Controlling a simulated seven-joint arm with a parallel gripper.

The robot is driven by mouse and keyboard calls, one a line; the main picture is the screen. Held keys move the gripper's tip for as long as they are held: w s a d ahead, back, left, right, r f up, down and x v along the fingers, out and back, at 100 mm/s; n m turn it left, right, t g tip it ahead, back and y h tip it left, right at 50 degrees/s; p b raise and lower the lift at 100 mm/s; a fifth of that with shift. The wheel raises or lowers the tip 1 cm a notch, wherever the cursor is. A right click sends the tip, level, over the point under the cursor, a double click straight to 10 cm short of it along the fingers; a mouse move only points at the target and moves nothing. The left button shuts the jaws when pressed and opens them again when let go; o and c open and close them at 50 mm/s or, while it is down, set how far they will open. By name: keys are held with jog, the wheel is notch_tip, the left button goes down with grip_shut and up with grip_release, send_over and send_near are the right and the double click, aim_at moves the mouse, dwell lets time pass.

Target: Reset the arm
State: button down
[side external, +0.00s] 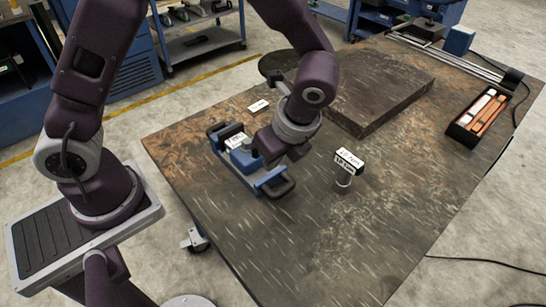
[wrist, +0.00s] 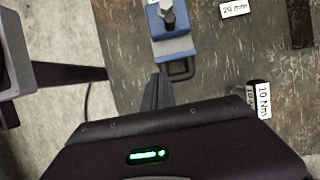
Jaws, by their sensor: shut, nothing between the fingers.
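My gripper (side external: 268,150) is shut and empty. In the side view it hangs low over the blue fixture (side external: 273,182), which has black handles and a white label. I cannot tell whether the fingers touch it. In the wrist view the dark fingers (wrist: 157,92) point toward the blue fixture (wrist: 174,48), with its black handle just beside them. The fixture lies on the dark, worn table (side external: 330,250).
A white label card (side external: 258,106) lies behind the fixture. A raised dark slab (side external: 385,88) and a black tool tray (side external: 479,117) are farther back. The front table is clear.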

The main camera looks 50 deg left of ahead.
jog(key=s+a+r+n+t+h, duration=0.1)
jog(key=s+a+r+n, duration=0.2)
jog(key=r+n, duration=0.3)
jog(key=s+a+r+n+t+h, duration=0.1)
jog(key=s+a+r+n, duration=0.15)
jog(key=r, duration=0.55)
jog(key=s+r+n+t+h, duration=0.2)
jog(key=s+r+n+t, duration=0.1)
jog(key=s+n, duration=0.6)
jog(key=shift+a+r+t, duration=0.3)
jog(key=shift+a+r, duration=0.05)
jog(key=shift+r, duration=0.3)
